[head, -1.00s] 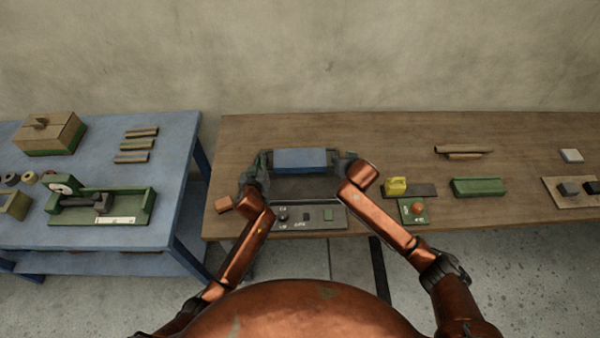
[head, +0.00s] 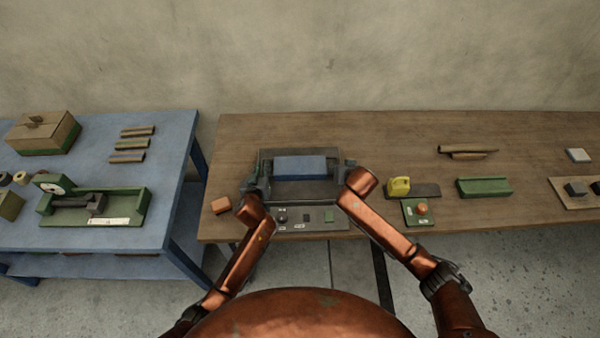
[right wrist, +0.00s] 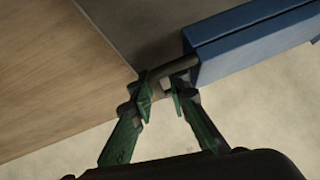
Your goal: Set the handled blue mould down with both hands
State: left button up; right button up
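The blue mould (head: 300,167) lies level at the grey bed of the bench device, between my two grippers. Whether it rests fully on the bed is hard to see. In the right wrist view, the mould (right wrist: 250,38) fills the upper right, with its dark bent handle (right wrist: 178,68) sticking out leftward. My right gripper (right wrist: 161,92) has its green-padded fingertips apart at this handle, with background showing between them; it is small in the head view (head: 347,166). My left gripper (head: 262,172) is at the mould's left end. Its fingers are too small and dark to tell open from shut.
The grey device (head: 310,218) has a front control panel. An orange block (head: 221,205) lies left of it. A yellow object (head: 399,186), a green button plate (head: 418,211) and a green tray (head: 484,187) are to the right. The wooden table (head: 380,135) is clear behind.

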pick_arm(q)
jog(key=shift+o, duration=0.8)
jog(key=shift+a+r, duration=0.1)
pick_arm(e)
jog(key=shift+o, duration=0.7)
jog(key=shift+r, duration=0.1)
jog(key=shift+o, duration=0.2)
jog(key=shift+d, duration=0.1)
pick_arm(q)
jog(key=shift+a, duration=0.1)
jog(key=shift+s, duration=0.35)
jog(key=v, duration=1.1)
jog(key=shift+r, duration=0.1)
pick_arm(e)
jog(key=shift+d, duration=0.1)
jog(key=v, duration=1.2)
